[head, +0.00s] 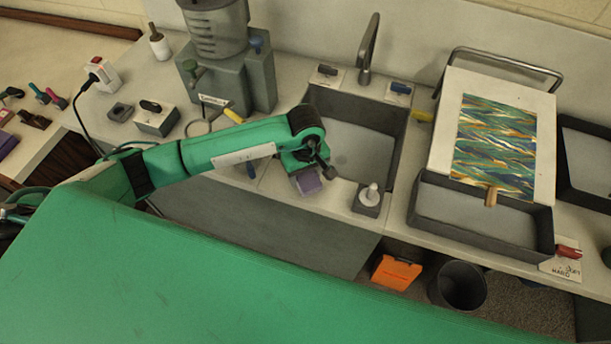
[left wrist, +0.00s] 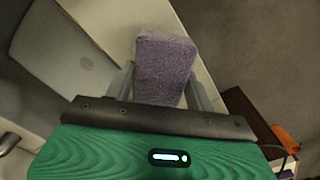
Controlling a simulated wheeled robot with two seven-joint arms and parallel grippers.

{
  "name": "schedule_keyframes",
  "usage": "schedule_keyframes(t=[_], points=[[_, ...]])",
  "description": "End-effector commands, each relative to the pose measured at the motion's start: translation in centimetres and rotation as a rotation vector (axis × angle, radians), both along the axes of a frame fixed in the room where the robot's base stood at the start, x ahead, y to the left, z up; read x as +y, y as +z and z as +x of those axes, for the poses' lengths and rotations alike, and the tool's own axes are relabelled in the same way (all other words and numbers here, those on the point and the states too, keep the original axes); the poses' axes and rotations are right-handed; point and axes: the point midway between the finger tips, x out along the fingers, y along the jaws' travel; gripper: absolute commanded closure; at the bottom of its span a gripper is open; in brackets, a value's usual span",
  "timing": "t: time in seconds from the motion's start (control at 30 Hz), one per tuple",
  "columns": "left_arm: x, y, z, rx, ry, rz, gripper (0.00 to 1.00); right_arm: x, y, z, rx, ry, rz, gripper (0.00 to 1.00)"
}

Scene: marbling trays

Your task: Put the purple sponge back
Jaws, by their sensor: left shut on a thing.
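The purple sponge (head: 308,180) is held by my left gripper (head: 306,172) over the counter's front edge, left of the white knob on its grey base. In the left wrist view the sponge (left wrist: 163,68) stands between the two grey fingers of my left gripper (left wrist: 165,85), which are shut on its sides. The sponge's lower end is hidden behind the gripper body there. Another purple object (head: 7,143) lies at the far left of the head view; I cannot tell what it is. My right gripper is not in view.
A grey sink (head: 398,118) lies behind the gripper. A white knob on a grey base (head: 369,198) stands close on its right. A dark tray (head: 480,222) with a marbled sheet (head: 495,143) is farther right. An orange object (head: 396,272) and a dark bin (head: 459,285) are below.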

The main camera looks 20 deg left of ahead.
Motion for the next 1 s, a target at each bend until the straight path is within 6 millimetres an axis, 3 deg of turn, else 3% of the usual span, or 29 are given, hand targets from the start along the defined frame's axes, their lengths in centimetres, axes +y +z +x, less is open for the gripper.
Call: schedule_keyframes(t=[0.2, 0.6, 0.63, 0.73, 1.0], points=[[0.0, -2.6, 0.0, 0.003, 0.002, 0.0, 0.55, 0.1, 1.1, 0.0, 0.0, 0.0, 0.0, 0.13], [0.0, -3.2, 0.0, 0.0, 0.0, 0.0, 0.55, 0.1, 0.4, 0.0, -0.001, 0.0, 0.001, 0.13], [0.0, -3.2, 0.0, 0.0, 0.001, 0.0, 0.44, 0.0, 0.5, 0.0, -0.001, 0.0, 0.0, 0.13], [0.0, -3.1, 0.0, 0.0, 0.001, 0.0, 0.24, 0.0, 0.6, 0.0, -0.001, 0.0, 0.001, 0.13], [0.0, -3.0, 0.0, 0.001, 0.0, 0.001, 0.24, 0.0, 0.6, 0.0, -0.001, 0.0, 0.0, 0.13]])
